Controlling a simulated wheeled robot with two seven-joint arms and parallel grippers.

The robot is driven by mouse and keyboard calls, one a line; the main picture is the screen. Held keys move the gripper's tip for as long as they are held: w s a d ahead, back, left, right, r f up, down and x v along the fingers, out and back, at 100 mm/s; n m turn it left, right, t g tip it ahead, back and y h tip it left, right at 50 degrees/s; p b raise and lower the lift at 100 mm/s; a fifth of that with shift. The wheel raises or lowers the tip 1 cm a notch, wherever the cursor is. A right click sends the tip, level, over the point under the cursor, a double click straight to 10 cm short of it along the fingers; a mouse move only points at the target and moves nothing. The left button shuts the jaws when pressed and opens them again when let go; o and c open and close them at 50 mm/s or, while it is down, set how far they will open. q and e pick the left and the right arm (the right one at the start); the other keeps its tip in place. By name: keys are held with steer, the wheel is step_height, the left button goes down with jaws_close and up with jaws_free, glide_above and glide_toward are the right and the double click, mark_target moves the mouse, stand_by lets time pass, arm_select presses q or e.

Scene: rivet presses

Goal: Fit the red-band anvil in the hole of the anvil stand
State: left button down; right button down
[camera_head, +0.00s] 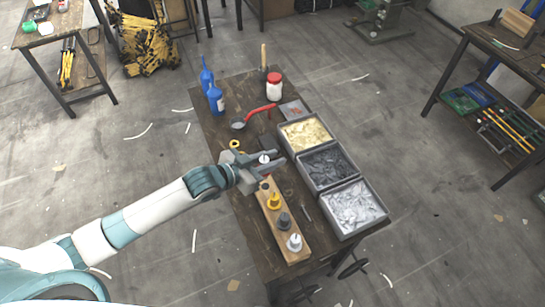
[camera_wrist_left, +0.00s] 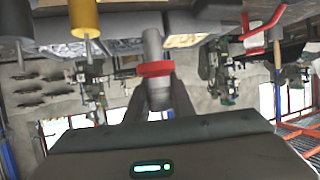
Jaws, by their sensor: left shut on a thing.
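My left gripper (camera_head: 274,159) is over the middle of the wooden table and its fingers are closed around a pale upright cylinder, the red-band anvil (camera_head: 264,158). In the left wrist view my gripper (camera_wrist_left: 157,88) has one finger on each side of the anvil, and its red band (camera_wrist_left: 155,69) shows above the fingertips. A wooden board (camera_head: 299,256) lies nearer than the gripper, with yellow, dark grey and white-topped pieces standing on it in a row. My right gripper is out of view.
Three grey bins of small parts, pale yellow (camera_head: 307,134), dark (camera_head: 326,167) and silvery (camera_head: 354,207), line the table's right side. Blue bottles (camera_head: 215,97), a red-lidded jar (camera_head: 274,88) and a red-handled tool (camera_head: 262,109) stand farther back. A yellow ring (camera_head: 234,144) lies near the gripper.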

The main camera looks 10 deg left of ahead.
arm_select(q)
steer(key=b, duration=0.3)
glide_above(272, 182)
steer(key=shift+w+f, duration=0.15)
steer(key=shift+f, duration=1.95)
steer(key=shift+f+b, duration=0.65)
steer(key=shift+f, duration=0.8)
steer(key=shift+f+b, duration=0.5)
steer(key=shift+f, duration=0.35)
steer(key=c, duration=1.5)
jaws_free()
steer(key=shift+o, duration=0.2)
steer(key=shift+f, duration=0.1)
